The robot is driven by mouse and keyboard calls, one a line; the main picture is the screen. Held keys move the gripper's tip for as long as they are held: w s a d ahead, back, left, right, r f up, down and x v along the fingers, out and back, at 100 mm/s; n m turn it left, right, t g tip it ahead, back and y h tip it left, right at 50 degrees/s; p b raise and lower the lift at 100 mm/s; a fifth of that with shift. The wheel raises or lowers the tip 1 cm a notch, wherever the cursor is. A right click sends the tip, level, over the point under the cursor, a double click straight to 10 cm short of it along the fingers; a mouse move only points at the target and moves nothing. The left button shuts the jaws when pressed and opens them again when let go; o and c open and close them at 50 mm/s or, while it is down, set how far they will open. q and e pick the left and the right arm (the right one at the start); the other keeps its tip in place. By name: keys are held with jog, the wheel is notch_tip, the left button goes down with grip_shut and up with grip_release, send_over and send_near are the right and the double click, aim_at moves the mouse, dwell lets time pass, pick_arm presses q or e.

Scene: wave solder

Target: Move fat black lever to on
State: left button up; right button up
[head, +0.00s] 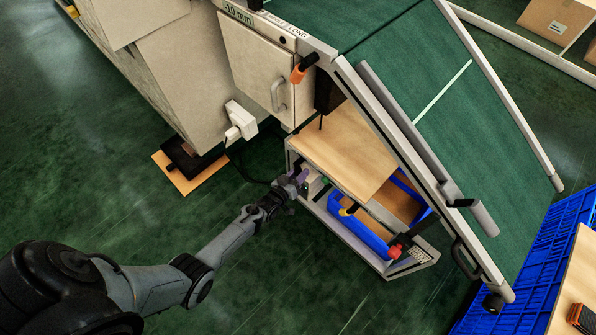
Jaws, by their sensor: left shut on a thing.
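My left gripper (297,180) reaches in from the lower left to a small pale control box (312,183) at the left end of the low shelf unit. Its fingers are shut at the box face, on what appears to be the fat black lever. The lever is hidden by the fingers, and its position cannot be made out at this size. A green spot shows on the box just right of the fingers. My right gripper is not in view.
The shelf unit has a wooden top (345,150) and a blue bin (360,228) below. A sloped green conveyor (450,90) rises over it. A cream machine cabinet (262,70) stands behind.

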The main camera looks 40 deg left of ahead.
pick_arm(q)
jog(key=shift+d+r, duration=0.1)
dwell(0.4)
jog(key=o, duration=0.9)
jog(key=shift+s, duration=0.1)
jog(key=shift+s+p, duration=0.2)
jog(key=shift+p, duration=0.1)
jog(key=shift+s+d+r+p, duration=0.1)
jog(key=shift+s+r+p, duration=0.2)
jog(key=shift+s+p, duration=0.95)
jog(key=shift+s+d+r+p, duration=0.1)
jog(key=shift+s+r+p, duration=0.15)
jog(key=shift+s, duration=1.85)
jog(key=shift+s+r+p, duration=0.3)
jog(key=shift+s+p, duration=0.45)
jog(key=shift+s, duration=0.95)
